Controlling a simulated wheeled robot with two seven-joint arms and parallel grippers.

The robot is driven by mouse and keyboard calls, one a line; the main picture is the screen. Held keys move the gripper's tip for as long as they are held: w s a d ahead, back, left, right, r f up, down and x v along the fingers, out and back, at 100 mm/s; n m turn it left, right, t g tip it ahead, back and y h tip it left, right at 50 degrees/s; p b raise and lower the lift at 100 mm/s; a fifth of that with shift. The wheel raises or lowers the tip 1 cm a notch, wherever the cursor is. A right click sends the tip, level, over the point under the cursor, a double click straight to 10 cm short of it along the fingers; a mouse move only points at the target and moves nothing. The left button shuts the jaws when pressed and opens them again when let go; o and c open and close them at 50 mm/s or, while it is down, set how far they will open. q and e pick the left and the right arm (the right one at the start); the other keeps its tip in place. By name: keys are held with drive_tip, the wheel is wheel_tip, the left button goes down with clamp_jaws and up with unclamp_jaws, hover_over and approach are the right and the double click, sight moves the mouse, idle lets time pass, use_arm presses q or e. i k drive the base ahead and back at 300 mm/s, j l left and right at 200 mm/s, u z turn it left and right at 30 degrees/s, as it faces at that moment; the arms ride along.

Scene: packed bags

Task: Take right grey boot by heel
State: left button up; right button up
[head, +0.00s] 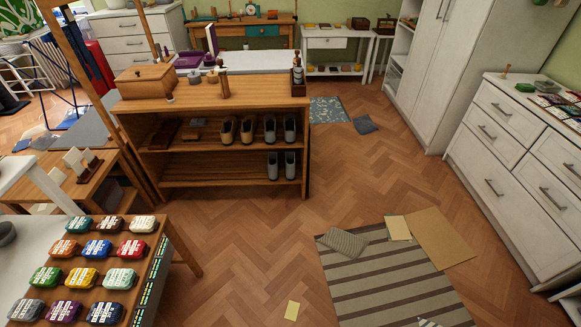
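A wooden shelf unit (208,112) with open shelves stands left of centre. On its lower shelf, at the right end, a pair of grey boots stands upright, the left one (272,166) beside the right one (290,164). Above them on the upper shelf is a darker pair with greyish fronts, the left one (269,129) beside the right one (289,130). A brown pair (237,130) stands to their left. From here I cannot tell which way the heels face. Neither of my grippers is in view.
A slanted display of coloured tins (90,265) stands at the front left. A striped rug (390,285) with a grey cloth (343,241) and cardboard (440,238) lies at the front right. White drawers (510,170) line the right side.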

sight(289, 157)
drive_tip(key=i+l, duration=1)
drive_tip(key=l, duration=0.15)
drive_tip(key=j+u, duration=0.05)
